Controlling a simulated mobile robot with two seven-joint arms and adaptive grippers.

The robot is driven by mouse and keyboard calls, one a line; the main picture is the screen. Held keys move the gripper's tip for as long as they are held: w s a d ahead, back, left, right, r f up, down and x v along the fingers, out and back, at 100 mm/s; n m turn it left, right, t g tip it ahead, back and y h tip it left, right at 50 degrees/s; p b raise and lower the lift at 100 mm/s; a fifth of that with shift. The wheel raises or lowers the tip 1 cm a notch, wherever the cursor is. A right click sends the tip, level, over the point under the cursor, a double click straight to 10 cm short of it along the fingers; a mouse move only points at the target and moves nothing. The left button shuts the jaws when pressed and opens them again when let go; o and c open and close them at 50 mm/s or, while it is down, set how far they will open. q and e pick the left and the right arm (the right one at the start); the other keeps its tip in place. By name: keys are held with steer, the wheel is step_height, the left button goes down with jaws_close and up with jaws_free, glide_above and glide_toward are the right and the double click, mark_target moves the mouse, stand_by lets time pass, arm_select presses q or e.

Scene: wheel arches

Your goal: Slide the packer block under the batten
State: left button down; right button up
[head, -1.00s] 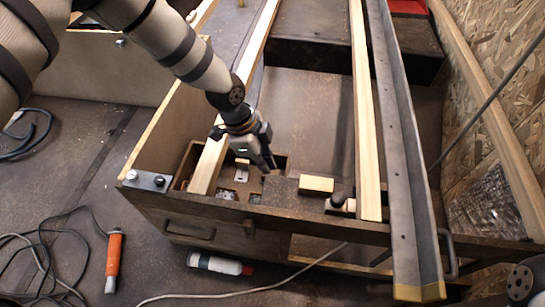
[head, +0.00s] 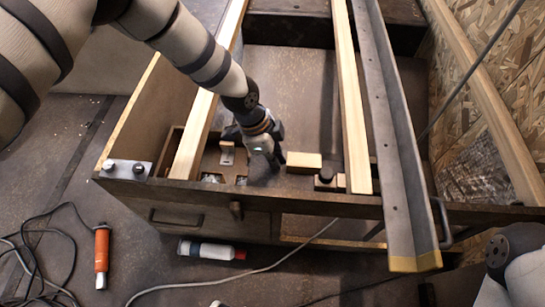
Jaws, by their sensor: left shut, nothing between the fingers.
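A pale wooden packer block (head: 304,162) lies flat, just left of a long pale wooden batten (head: 352,110), with a small gap between them. A second long wooden strip (head: 205,115) runs along the left side, so which of the two is the task's batten is not certain. My left gripper (head: 280,160) is shut and empty, low down at the left end of the block. I cannot tell whether its fingertips touch the block. My right gripper is out of view; only a part of my right arm shows at the lower right.
A dark knob on a small wooden piece (head: 328,182) stands in front of the block, beside the batten. A long grey metal angle (head: 395,140) runs right of the batten.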

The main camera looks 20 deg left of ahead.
mark_target(304, 163)
arm_select(q)
steer(key=w+d+b, duration=0.1)
steer(key=d, duration=0.2)
steer(key=w+d+b, duration=0.1)
steer(key=d, duration=0.3)
steer(key=w+d, duration=0.1)
steer(key=d, duration=0.3)
steer(key=shift+w+f+b, duration=0.1)
steer(key=shift+f+b, duration=0.05)
steer(key=shift+b, duration=0.25)
steer(key=shift+w+d, duration=0.1)
steer(key=shift+d, duration=0.25)
steer(key=shift+r, duration=0.2)
